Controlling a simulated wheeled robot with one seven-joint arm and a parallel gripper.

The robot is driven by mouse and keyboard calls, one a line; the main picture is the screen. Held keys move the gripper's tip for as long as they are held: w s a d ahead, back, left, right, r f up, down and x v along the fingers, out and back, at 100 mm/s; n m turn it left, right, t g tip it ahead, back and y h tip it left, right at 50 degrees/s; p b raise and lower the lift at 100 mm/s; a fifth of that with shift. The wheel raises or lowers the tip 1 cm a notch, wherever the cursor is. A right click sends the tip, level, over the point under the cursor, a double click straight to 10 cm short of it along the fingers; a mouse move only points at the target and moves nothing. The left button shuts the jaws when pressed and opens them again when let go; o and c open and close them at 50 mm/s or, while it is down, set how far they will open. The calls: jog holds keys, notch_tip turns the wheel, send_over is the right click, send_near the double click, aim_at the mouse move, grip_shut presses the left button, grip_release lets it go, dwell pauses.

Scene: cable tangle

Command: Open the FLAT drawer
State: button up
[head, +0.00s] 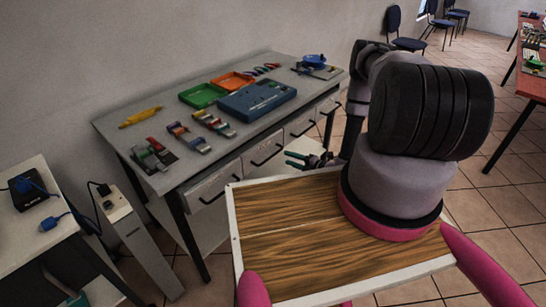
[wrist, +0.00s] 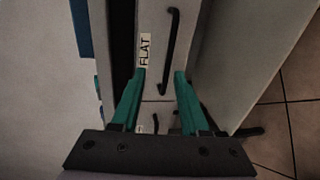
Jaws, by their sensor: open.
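In the wrist view the FLAT drawer (wrist: 151,18) has a pale front with a printed FLAT label (wrist: 145,51) and a black bar handle (wrist: 170,55). My gripper (wrist: 160,75) is open, its two green fingers apart. The near end of the handle shows between the fingertips; I see no finger closed on it, and contact cannot be told. In the head view my gripper (head: 308,160) is low in front of the grey desk's row of drawers. The labels are too small to read there, and my arm hides part of the scene.
The desk top (head: 165,178) holds a blue case (head: 257,98), a green tray (head: 202,96), an orange tray (head: 232,81) and several tools. Another drawer handle (wrist: 156,123) shows near the gripper base. A side table (head: 35,215) with blue cables stands left.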

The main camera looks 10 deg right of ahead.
aim_at(272, 156)
jog(key=shift+m+h, duration=0.3)
jog(key=shift+m, duration=0.1)
jog(key=x, duration=0.3)
jog(key=f+x, duration=0.1)
jog(key=x, duration=0.6)
jog(key=shift+f, duration=0.2)
grip_shut()
dwell(0.8)
